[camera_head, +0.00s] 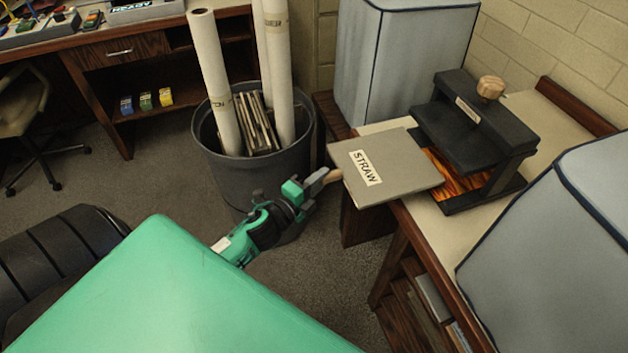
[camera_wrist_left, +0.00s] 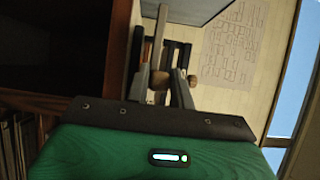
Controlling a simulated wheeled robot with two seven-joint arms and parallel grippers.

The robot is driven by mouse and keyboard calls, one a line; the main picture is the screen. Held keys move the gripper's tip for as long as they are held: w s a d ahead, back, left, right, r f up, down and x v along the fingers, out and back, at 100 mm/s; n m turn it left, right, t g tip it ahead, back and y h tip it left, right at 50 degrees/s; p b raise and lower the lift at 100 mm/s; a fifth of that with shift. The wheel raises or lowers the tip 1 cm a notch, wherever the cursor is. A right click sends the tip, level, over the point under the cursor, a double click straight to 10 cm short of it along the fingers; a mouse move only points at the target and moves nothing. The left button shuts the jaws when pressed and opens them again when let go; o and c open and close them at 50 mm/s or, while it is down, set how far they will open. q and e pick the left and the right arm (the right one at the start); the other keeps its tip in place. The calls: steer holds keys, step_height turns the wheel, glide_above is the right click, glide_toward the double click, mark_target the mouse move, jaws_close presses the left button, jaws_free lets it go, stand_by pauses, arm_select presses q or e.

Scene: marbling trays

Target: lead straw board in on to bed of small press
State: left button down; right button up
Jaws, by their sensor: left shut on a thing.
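The grey straw board (camera_head: 400,163), labelled STRAW, is held flat at the left edge of the side table. My left gripper (camera_head: 328,178) is shut on the board's wooden handle at its near left edge. The handle also shows between the fingers in the left wrist view (camera_wrist_left: 160,80). The small black press (camera_head: 468,113) with a wooden knob stands on the table. Its bed (camera_head: 468,183) shows an orange and dark marbled surface under the raised plate. The board's right edge overlaps the bed's left side in view; whether it touches the bed I cannot tell. My right gripper is out of view.
The side table (camera_head: 530,103) has a raised wooden strip at the back. Grey-blue covered bulks stand behind (camera_head: 400,60) and in front (camera_head: 570,240) of the press. A dark bin (camera_head: 225,175) with paper rolls stands left of the table. Shelves lie under the tabletop.

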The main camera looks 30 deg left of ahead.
mark_target(379, 164)
arm_select(q)
steer(key=shift+w+d, duration=0.8)
steer(key=shift+w, duration=0.2)
steer(key=shift+w+d, duration=0.75)
steer(key=shift+w, duration=0.25)
steer(key=shift+w+d+f, duration=0.1)
steer(key=shift+w+d, duration=0.95)
steer(key=shift+w, duration=0.25)
steer(key=shift+w+d+f+b, duration=0.1)
steer(key=shift+w+d+b, duration=0.1)
steer(key=shift+w+d, duration=0.55)
steer(key=shift+w+d+b, duration=0.2)
steer(key=shift+w+d, duration=0.35)
steer(key=shift+w, duration=0.35)
steer(key=shift+w+d, duration=0.5)
steer(key=shift+w, duration=0.15)
steer(key=shift+w+d+f+b, duration=0.1)
steer(key=shift+w+d+b, duration=0.25)
steer(key=shift+w+d, duration=0.7)
steer(key=shift+w, duration=0.3)
steer(key=shift+w+d, duration=0.4)
steer(key=shift+w, duration=0.15)
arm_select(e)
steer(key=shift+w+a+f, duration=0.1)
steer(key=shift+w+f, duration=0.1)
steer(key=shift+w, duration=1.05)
